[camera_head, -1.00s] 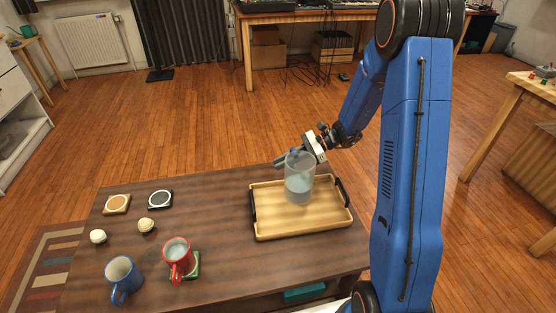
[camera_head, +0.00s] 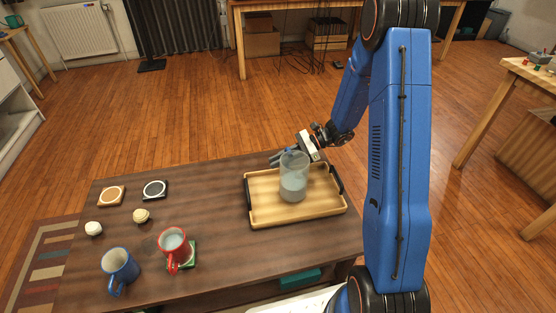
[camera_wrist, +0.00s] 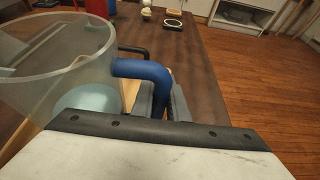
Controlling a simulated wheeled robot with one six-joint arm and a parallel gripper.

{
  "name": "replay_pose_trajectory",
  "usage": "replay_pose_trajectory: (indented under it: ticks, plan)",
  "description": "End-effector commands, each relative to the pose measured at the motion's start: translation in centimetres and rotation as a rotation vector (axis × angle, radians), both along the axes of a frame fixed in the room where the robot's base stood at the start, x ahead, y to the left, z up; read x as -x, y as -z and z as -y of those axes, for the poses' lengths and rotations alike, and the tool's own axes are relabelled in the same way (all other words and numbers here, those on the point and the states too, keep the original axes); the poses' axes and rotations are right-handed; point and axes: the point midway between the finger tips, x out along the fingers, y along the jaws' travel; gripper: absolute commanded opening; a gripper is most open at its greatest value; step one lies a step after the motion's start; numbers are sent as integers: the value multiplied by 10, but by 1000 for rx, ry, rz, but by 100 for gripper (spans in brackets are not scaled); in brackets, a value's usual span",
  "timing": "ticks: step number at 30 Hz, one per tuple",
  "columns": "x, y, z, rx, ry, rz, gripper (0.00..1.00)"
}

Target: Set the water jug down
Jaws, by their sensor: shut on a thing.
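The water jug (camera_head: 293,180) is clear, with pale water low inside and a blue handle. It is upright over the middle of the light wooden tray (camera_head: 258,219); I cannot tell whether its base touches the tray. My gripper (camera_head: 281,157) reaches in from behind and is shut on the handle. In the wrist view the jug (camera_wrist: 45,75) fills the left side, and the blue handle (camera_wrist: 145,70) runs down between the fingers of my gripper (camera_wrist: 168,103). The jug's base is out of clear sight there.
A red mug (camera_head: 173,245) stands on a green coaster (camera_head: 189,257), beside a blue mug (camera_head: 119,266). Two coasters, tan (camera_head: 111,196) and dark (camera_head: 154,190), and two small round objects (camera_head: 141,216) lie at the left. The table between tray and mugs is clear.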

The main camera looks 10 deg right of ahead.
Motion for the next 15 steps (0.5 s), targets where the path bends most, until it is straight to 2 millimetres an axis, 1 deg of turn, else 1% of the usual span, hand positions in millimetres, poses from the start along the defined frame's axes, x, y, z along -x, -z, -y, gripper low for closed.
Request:
replay_pose_trajectory:
  ticks: [15]
  plan:
    - [0,3,0,-1,0,0,0]
